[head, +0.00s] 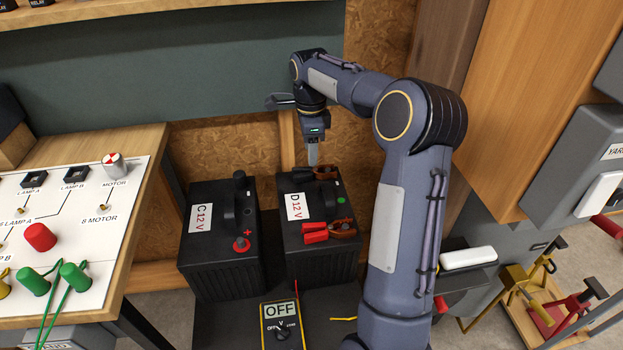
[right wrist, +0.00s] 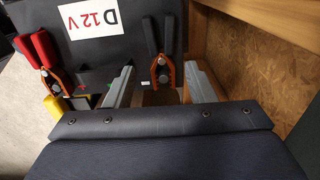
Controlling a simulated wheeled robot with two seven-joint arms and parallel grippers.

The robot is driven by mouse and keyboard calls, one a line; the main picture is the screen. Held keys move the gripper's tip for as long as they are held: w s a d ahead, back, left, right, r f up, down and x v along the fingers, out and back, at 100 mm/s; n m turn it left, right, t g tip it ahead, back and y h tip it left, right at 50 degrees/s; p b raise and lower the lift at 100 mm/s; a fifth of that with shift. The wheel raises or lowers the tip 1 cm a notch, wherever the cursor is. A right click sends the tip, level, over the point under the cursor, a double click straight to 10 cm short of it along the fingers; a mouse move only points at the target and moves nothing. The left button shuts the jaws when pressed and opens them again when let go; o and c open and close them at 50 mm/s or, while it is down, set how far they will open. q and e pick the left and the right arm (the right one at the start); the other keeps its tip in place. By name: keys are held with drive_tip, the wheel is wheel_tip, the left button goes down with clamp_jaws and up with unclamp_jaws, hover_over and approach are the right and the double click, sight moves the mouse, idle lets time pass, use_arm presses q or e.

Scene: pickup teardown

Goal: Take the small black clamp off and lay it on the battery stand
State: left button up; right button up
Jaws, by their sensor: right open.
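The small black clamp (head: 326,173) sits at the far end of the top of battery D 12 V (head: 320,257). In the right wrist view the clamp (right wrist: 161,40) shows black handles and copper-coloured jaws. My right gripper (head: 312,160) points down just above it. In the right wrist view my right gripper (right wrist: 164,88) is open, with one finger on each side of the clamp's jaw end; I cannot tell whether they touch it. The clamp's grip on the post is partly hidden. The dark battery stand (head: 232,325) is under the batteries. My left gripper is out of view.
A red clamp (head: 328,231) is on the near side of battery D. Battery C 12 V (head: 220,270) stands to its left. A yellow-edged meter (head: 283,326) lies in front. A panel table (head: 128,262) is at left; a wooden wall (head: 225,148) is behind.

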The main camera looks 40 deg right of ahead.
sight(312, 170)
wheel_tip(312, 170, down, 6)
drive_tip(key=shift+d+f+b, duration=0.15)
drive_tip(key=shift+f+b, duration=0.1)
drive_tip(key=shift+b, duration=0.65)
drive_tip(key=shift+c, duration=0.3)
drive_tip(key=shift+r, duration=0.1)
drive_tip(key=c, duration=0.7)
